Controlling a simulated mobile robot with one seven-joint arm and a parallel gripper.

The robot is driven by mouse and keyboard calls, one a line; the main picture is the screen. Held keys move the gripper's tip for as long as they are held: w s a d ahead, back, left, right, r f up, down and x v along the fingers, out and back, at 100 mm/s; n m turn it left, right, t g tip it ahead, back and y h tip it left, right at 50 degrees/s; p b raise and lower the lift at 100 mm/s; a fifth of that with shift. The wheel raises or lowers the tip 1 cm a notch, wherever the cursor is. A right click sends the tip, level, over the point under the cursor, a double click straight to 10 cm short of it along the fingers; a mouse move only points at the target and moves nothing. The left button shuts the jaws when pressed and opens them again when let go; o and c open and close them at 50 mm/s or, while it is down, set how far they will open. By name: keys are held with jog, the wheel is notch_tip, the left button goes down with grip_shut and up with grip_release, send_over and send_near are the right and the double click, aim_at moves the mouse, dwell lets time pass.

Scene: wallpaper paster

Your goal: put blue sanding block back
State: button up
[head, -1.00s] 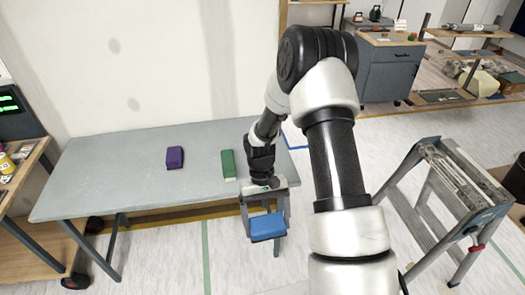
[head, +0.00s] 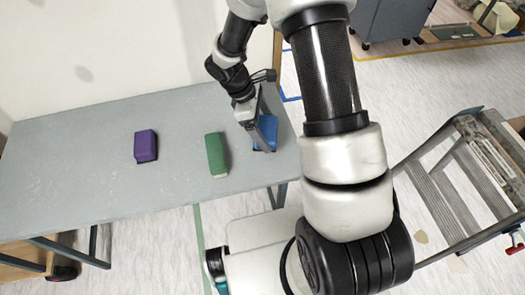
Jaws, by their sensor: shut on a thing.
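The blue sanding block (head: 266,133) is at the right end of the grey table (head: 70,150), partly hidden behind my gripper's fingers. My gripper (head: 264,138) is shut on it, pointing down at the table. I cannot tell whether the block touches the tabletop or hangs just above it. A green block (head: 215,153) lies on the table to the left of the gripper, apart from it. A purple block (head: 146,145) lies further left.
A grey stepladder (head: 450,185) stands on the floor to the right. A dark grey cabinet (head: 390,18) is at the back right. The left part of the table is bare, and a white wall (head: 120,50) runs behind it.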

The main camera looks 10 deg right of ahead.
jog(key=w+n+t, duration=0.1)
jog(key=n, duration=0.1)
jog(key=shift+w+a+n+b, duration=0.1)
jog(key=shift+w+n+b, duration=0.05)
jog(key=shift+n+b, duration=0.2)
jog(key=shift+w+a+r+n+t, duration=0.15)
jog(key=shift+r+n+t, duration=0.1)
jog(key=shift+n, duration=0.35)
jog(key=shift+w+a+r+n+t, duration=0.15)
jog(key=shift+n+t, duration=0.1)
jog(key=shift+n, duration=0.3)
jog(key=shift+d, duration=0.1)
notch_tip(320, 180, down, 10)
jog(key=shift+r+b, duration=0.15)
jog(key=shift+b, duration=0.5)
jog(key=o, duration=1)
